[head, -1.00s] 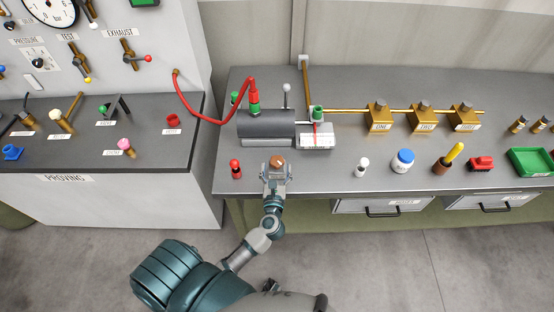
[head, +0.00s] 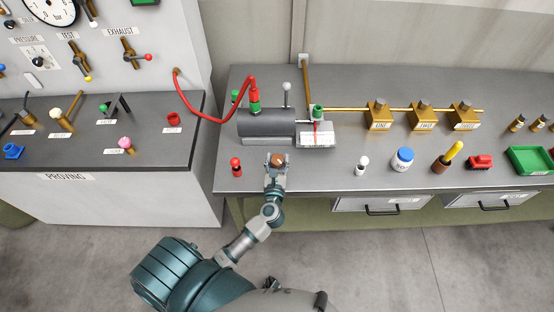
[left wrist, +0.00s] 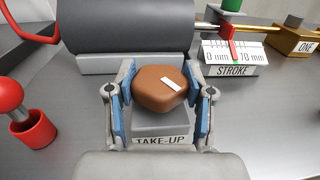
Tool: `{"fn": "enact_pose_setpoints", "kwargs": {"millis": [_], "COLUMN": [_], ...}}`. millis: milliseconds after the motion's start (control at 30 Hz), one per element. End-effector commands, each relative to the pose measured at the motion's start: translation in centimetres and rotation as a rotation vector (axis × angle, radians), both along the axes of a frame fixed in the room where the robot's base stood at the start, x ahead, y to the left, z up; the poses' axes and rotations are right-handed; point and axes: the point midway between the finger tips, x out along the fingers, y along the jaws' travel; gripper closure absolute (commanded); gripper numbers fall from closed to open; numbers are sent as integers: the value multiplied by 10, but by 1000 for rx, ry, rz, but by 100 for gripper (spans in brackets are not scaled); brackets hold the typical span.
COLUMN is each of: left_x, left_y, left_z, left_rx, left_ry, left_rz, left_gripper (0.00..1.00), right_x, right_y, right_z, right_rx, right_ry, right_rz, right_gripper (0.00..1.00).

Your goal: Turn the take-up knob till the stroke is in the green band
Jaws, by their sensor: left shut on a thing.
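The take-up knob (left wrist: 160,88) is brown and faceted with a white mark on top. It stands on a grey block labelled TAKE-UP, and it also shows in the head view (head: 277,160). My left gripper (left wrist: 160,95) is shut on the knob, with a blue-padded finger on each side. The stroke scale (left wrist: 232,55) is a white plate marked 0 mm to 70 mm, with a red pointer (left wrist: 232,40) over its middle part. A little green shows by the pointer's foot; whether the pointer is within the band I cannot tell. My right gripper is not in view.
A grey cylinder (head: 266,123) with a red hose (head: 208,120) lies just behind the knob. A red-topped peg (head: 236,167) stands left of my gripper. A white peg (head: 362,166) and a blue-lidded jar (head: 403,160) stand to the right. Brass blocks (head: 380,118) line the pipe.

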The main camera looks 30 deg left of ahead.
Motion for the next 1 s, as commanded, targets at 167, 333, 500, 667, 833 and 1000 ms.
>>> {"fn": "enact_pose_setpoints", "kwargs": {"millis": [167,333,500,667,833,1000], "left_x": [-1,-1,0,0,0,-1], "left_y": [2,1,1,1,1,1], "left_z": [2,0,-1,-1,-1,-1], "left_rx": [4,1,1,1,1,0], "left_ry": [4,3,3,3,2,2], "left_rz": [-111,-169,-170,-169,-169,-169], "left_gripper": [82,83,83,25,22,22], "right_x": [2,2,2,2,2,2], "right_y": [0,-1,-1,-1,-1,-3], "right_z": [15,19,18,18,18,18], "right_rx": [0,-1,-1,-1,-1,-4], "right_ry": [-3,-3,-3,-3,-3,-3], "right_rz": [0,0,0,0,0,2], "right_gripper": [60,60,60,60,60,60]}}
